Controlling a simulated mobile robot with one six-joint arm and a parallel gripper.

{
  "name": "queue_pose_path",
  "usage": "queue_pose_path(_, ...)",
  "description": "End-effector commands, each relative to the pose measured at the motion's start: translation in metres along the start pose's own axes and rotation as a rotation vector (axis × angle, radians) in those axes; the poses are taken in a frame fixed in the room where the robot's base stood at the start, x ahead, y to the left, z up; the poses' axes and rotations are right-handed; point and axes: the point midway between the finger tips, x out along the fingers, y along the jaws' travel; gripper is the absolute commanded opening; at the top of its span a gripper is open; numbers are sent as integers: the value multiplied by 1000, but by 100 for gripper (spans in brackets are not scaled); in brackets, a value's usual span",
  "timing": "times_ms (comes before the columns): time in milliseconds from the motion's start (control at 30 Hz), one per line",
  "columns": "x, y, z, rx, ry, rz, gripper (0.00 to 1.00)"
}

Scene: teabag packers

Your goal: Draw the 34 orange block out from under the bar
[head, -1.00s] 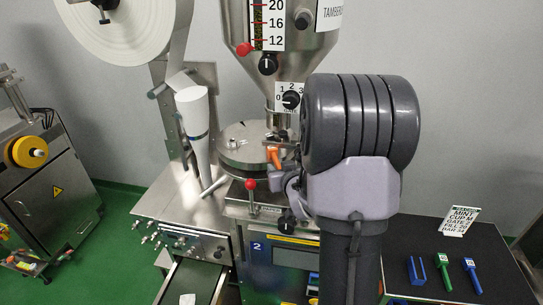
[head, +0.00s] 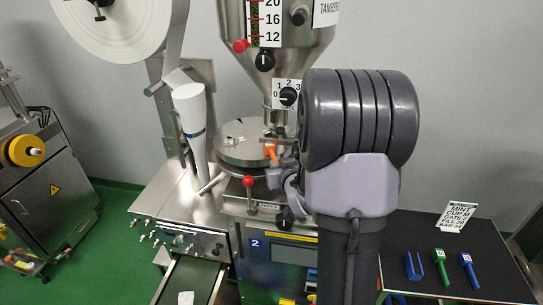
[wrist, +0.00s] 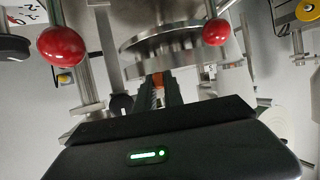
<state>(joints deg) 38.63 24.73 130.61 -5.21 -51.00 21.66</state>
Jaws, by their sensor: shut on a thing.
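The orange block (head: 271,152) shows as a small slanted piece at the right edge of the round steel plate (head: 238,150), below the hopper outlet. Any number on it is too small to read. A thin steel piece, perhaps the bar, crosses just above it; whether they touch I cannot tell. My gripper (wrist: 158,92) is shut on the orange block; in the wrist view a bit of the orange block (wrist: 157,79) shows between the dark fingertips, below the steel disc. In the head view my wrist hides much of the area to the right.
A red-knobbed lever (head: 248,181) stands in front of the plate; red knobs (wrist: 62,46) also flank my fingers in the wrist view. A white cone (head: 191,110) stands left of the plate. A dark table (head: 430,235) at right holds blue and green tools and a card.

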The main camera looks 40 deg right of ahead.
Motion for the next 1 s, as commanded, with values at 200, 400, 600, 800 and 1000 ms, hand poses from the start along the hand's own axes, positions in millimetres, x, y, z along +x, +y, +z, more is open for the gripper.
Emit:
queue_pose_path(200,-14,0,7,0,1,1,0)
queue_pose_path(400,-27,1,12,0,0,2,0)
queue_pose_path(600,-40,0,18,-1,0,0,0)
queue_pose_path(800,-53,1,22,0,2,1,0)
queue_pose_path(1000,-64,0,27,0,1,0,0)
